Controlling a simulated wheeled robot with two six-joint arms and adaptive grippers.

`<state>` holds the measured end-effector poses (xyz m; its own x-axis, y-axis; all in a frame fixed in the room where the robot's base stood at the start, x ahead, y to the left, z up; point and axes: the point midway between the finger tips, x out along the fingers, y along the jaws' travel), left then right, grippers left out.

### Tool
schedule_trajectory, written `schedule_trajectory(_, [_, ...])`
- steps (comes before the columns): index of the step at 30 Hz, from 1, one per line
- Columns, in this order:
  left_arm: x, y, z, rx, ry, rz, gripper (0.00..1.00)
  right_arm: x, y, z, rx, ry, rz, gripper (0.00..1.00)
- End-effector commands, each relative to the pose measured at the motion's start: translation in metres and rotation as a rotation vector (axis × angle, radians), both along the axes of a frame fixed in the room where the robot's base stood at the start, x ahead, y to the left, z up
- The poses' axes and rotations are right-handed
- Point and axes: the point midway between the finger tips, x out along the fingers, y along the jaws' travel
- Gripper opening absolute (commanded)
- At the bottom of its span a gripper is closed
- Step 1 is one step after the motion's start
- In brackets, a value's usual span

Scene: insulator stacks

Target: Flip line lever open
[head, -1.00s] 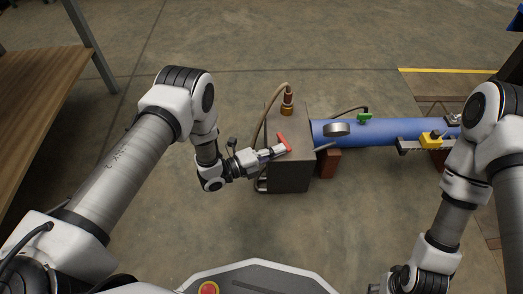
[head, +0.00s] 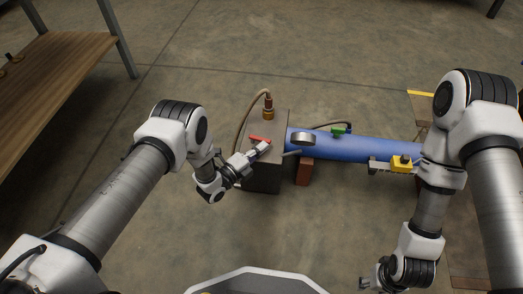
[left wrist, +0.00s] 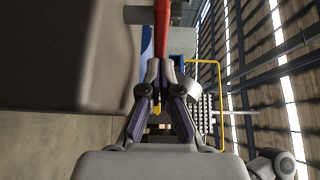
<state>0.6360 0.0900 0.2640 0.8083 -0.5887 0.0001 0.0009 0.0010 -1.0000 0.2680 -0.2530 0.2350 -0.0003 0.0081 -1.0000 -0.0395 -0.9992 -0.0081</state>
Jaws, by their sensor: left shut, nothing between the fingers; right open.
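A red lever (head: 260,140) lies across the top of a dark box (head: 262,180) in the head view, its length running nearly left to right. My left gripper (head: 265,147) is shut and empty, its tips just on the near side of the lever. In the left wrist view the shut fingertips (left wrist: 161,66) are close below the red lever (left wrist: 162,22); I cannot tell whether they touch it. My right gripper (head: 366,284) is open and empty at the bottom, far from the box. Which lever is the line lever is not marked.
A wooden bench (head: 60,65) is at left.

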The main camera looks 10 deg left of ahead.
Motion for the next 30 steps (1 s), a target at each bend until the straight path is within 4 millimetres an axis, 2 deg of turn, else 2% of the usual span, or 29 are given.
schedule_trajectory(11, [0.0089,-0.0067,0.0001,-0.001,0.001,-0.009,0.0,0.0,0.0001,0.0037,0.0,0.0,0.0,0.48])
schedule_trajectory(30, [0.0113,-0.0083,0.0006,0.0,-0.001,-0.01,0.0,0.0001,0.0001,0.0039,0.0,0.0,0.0,0.48])
